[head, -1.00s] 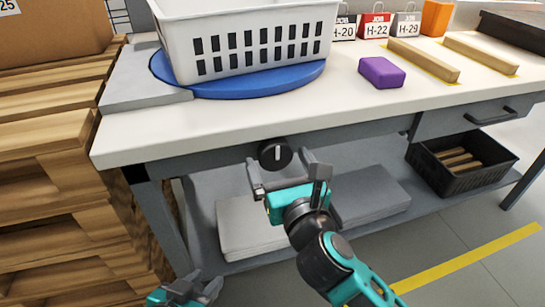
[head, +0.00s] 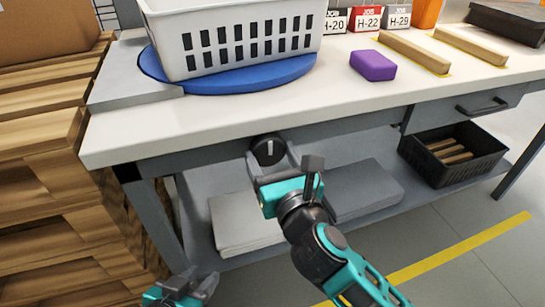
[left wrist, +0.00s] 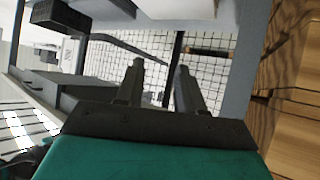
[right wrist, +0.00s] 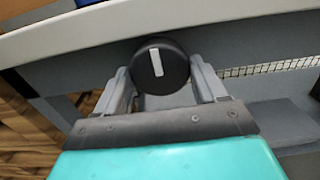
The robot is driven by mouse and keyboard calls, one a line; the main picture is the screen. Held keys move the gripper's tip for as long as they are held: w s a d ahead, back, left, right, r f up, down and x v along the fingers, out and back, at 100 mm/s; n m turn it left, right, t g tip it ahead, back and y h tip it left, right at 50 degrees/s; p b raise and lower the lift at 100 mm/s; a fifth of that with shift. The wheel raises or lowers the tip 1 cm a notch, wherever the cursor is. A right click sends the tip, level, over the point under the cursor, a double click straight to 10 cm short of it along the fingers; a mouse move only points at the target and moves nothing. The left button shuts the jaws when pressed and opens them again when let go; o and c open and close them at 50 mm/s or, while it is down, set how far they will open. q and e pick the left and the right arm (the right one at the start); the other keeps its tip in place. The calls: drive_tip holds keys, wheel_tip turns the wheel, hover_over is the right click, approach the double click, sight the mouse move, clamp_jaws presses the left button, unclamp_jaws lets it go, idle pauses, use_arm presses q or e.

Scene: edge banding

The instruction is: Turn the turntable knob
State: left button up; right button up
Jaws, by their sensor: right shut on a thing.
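The black round turntable knob (head: 268,150) with a white pointer line sits on the grey front rail under the tabletop. My right gripper (head: 270,158) is at the knob, with a finger on each side of it, shut on it. In the right wrist view the knob (right wrist: 160,66) lies between the two fingers, its white line near upright with a slight tilt. The blue turntable (head: 240,82) lies on the bench under a white basket (head: 250,45). My left gripper (head: 190,288) is low at the bottom edge, empty, its fingers apart in the left wrist view (left wrist: 158,85).
The white bench top (head: 350,95) holds a purple block (head: 373,65), wooden strips (head: 414,52) and job cards (head: 366,18). Below are grey boards (head: 245,222) on the shelf and a black crate (head: 454,155). Wooden pallets (head: 50,190) stand at the left.

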drive_tip(key=shift+r+n+p, duration=0.25)
drive_tip(key=shift+n+p, duration=0.65)
drive_tip(key=shift+p, duration=0.85)
drive_tip(key=shift+n+p, duration=0.7)
drive_tip(key=shift+p, duration=0.3)
drive_tip(key=shift+n+p, duration=0.7)
drive_tip(key=shift+p, duration=0.15)
use_arm(q)
wheel_tip(320, 180, up, 7)
drive_tip(key=a+p, duration=0.1)
drive_tip(key=p, duration=0.1)
drive_tip(key=shift+s+a+f, duration=0.2)
drive_tip(key=shift+s+a, duration=0.1)
drive_tip(key=shift+s, duration=0.15)
use_arm(e)
drive_tip(key=shift+f+n, duration=0.2)
drive_tip(key=shift+n, duration=1)
use_arm(q)
drive_tip(key=shift+w+d+r, duration=0.15)
drive_tip(key=shift+w, duration=0.1)
use_arm(e)
drive_tip(key=o, duration=1)
drive_tip(key=shift+w, duration=0.1)
use_arm(q)
drive_tip(key=shift+s, duration=0.15)
